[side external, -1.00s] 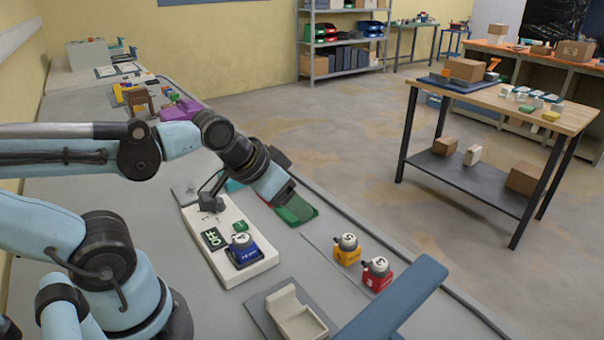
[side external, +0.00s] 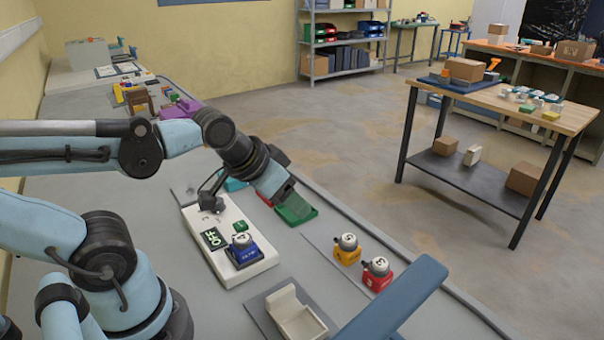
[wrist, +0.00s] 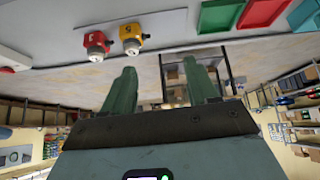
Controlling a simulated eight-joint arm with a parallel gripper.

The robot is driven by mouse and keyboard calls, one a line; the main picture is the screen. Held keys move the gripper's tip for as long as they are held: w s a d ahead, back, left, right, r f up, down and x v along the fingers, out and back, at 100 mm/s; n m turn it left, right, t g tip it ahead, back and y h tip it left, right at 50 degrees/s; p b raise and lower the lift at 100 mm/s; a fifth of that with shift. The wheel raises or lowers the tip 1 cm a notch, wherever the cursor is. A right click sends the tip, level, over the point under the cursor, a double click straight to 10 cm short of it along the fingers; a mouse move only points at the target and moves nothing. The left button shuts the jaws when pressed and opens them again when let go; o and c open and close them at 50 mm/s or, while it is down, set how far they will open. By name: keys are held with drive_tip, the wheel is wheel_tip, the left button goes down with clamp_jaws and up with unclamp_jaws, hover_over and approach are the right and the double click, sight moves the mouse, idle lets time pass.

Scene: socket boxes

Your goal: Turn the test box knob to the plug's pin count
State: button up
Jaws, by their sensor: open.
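The white test box (side external: 252,271) lies on the grey bench in the side view. The far end of the box is partly behind my arm, and I cannot make out the knob clearly. My gripper (side external: 281,190) is above the bench beyond the box, tilted toward the bench's right edge. In the wrist view its green fingers (wrist: 160,72) are apart with nothing between them.
A yellow plug (side external: 346,249) and a red plug (side external: 377,273) stand right of the box. A cream holder (side external: 300,322) is at the front. A green tray (side external: 297,213) lies close by my gripper. Bare bench lies between the box and the loose plugs.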

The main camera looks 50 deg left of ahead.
drive_tip(key=s+a+r+n+g, duration=0.1)
drive_tip(key=s+a+n+g, duration=0.25)
drive_tip(key=a+n, duration=0.7)
drive_tip(key=s+a+r+n+g, duration=0.15)
drive_tip(key=a+n+g, duration=0.25)
drive_tip(key=a+n, duration=0.7)
drive_tip(key=shift+m+t, duration=0.25)
drive_tip(key=shift+m, duration=0.2)
drive_tip(key=shift+s+a+f, duration=0.1)
drive_tip(key=shift+s+f, duration=0.05)
drive_tip(key=shift+f, duration=1.95)
drive_tip(key=shift+s+a+f, duration=0.1)
drive_tip(key=shift+s+f, duration=0.05)
drive_tip(key=shift+f, duration=1.9)
drive_tip(key=shift+s+a+f, duration=0.1)
drive_tip(key=shift+s+f, duration=0.05)
drive_tip(key=shift+f, duration=1.95)
drive_tip(key=shift+c, duration=0.3)
drive_tip(key=c, duration=1)
